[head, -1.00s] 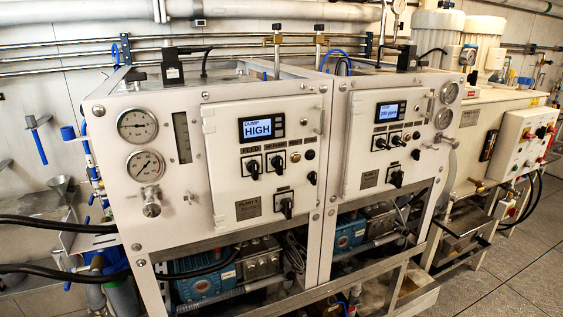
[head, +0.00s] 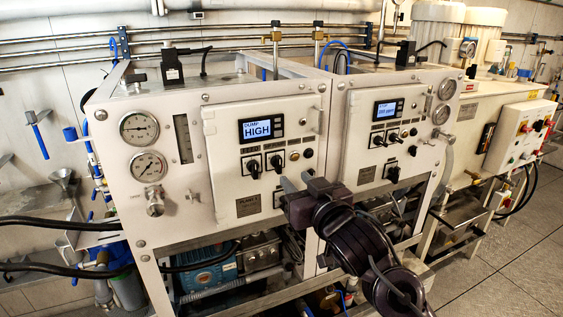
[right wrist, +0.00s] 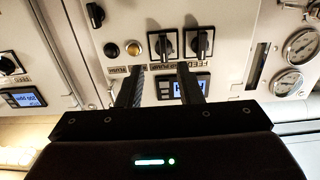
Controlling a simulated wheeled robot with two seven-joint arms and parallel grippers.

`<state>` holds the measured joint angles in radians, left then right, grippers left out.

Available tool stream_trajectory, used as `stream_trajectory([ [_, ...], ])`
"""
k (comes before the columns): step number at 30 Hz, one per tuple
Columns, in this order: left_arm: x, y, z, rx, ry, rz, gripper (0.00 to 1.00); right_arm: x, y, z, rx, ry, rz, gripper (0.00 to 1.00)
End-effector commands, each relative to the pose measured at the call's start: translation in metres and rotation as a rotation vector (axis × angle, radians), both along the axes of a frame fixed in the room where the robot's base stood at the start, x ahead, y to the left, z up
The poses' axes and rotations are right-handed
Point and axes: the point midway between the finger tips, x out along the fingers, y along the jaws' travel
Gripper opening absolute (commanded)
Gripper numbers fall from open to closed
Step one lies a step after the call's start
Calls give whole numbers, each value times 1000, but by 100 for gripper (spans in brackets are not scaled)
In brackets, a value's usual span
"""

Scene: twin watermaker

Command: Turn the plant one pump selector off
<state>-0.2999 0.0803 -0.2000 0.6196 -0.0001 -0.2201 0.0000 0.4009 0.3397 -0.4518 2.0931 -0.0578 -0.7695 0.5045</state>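The plant one panel (head: 228,180) is the left white panel, with a lit display (head: 257,129) reading HIGH. Its pump selector (head: 277,163) is a black knob with a roughly upright handle, right of the similar feed selector (head: 253,166). In the right wrist view, which is upside down, the pump selector (right wrist: 165,43) and feed selector (right wrist: 202,42) show just beyond my fingers. My right gripper (head: 297,181) is open and empty, in front of the panel, below the upper knobs. Its fingers also show in the right wrist view (right wrist: 160,70). No contact with the selector is visible. My left gripper is not in view.
A lamp (right wrist: 133,47) and a black button (right wrist: 111,50) sit beside the pump selector. A lower black selector (right wrist: 95,14) is near too; my gripper covers it in the head view. Gauges (head: 139,128) are at left. The plant two panel (head: 385,140) is at right.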

Motion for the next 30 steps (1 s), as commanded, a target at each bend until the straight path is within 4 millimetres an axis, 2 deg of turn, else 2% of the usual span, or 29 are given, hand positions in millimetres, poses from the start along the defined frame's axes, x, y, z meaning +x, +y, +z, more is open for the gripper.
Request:
stream_trajectory([
  [1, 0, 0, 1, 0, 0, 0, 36, -4, 3, 10, 2, -14, 7, 33],
  [5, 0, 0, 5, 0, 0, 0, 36, 2, 7, 16, 7, -21, 10, 33],
  [12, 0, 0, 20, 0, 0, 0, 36, 38, 21, 17, 5, -19, 8, 33],
  [18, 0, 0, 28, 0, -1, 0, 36, 60, 29, 16, 6, -20, 9, 33],
  [29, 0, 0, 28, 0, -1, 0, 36, 66, 31, 13, 6, -20, 9, 33],
  [30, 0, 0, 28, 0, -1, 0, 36, 66, 31, 13, 6, -20, 9, 30],
])
